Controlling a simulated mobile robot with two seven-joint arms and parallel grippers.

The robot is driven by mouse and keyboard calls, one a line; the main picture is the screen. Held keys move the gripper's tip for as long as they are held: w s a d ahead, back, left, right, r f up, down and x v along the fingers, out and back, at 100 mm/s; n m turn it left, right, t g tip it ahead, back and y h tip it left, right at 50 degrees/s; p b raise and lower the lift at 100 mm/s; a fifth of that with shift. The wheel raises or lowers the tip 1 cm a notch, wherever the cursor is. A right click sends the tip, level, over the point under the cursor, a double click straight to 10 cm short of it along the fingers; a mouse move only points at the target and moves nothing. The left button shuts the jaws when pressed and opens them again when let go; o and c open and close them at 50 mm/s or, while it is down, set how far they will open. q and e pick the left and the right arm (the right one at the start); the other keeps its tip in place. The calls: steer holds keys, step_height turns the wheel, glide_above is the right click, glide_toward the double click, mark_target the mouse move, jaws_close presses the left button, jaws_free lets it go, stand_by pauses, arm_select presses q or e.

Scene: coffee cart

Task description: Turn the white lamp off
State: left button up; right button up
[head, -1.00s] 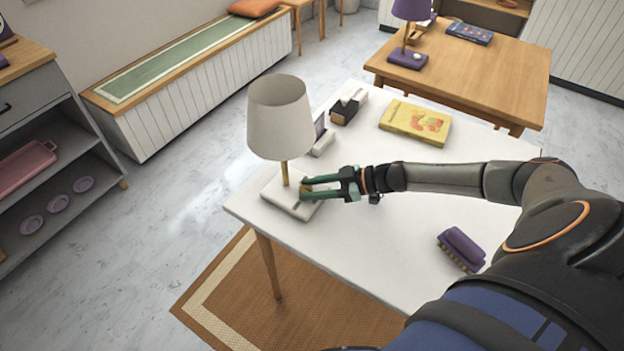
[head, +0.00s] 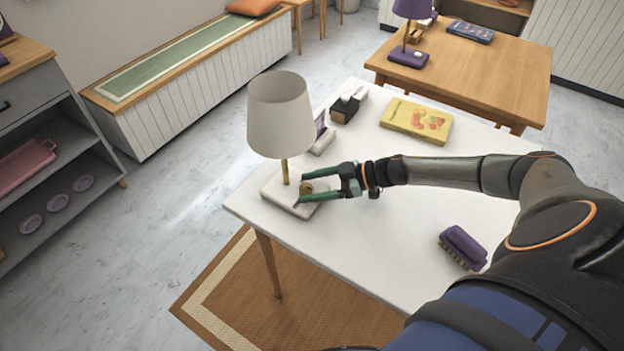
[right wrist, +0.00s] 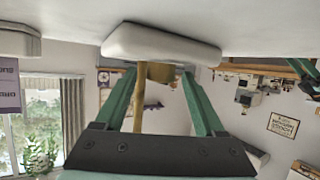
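The white lamp (head: 281,118) stands upright on the white table, with a pale shade, a brass pole and a white base (head: 279,201). No clear glow shows in its shade. A brass knob (head: 307,187) sits on the base; it also shows in the right wrist view (right wrist: 161,72), where the base (right wrist: 160,44) appears at the top. My right gripper (head: 305,190) is at the base with its green fingers apart, one on each side of the knob. In the right wrist view gaps show between fingers and knob. My left gripper is not in view.
On the white table (head: 385,205) are a purple brush (head: 463,246), a yellow book (head: 416,120), a black holder (head: 346,106) and a small frame (head: 321,135) close behind the lamp. A purple lamp (head: 409,50) stands on the wooden table (head: 480,75) behind.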

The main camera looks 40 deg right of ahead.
steer(key=v, duration=1.2)
steer(key=shift+s+d+r, duration=0.15)
steer(key=shift+s, duration=0.05)
stand_by(0.4)
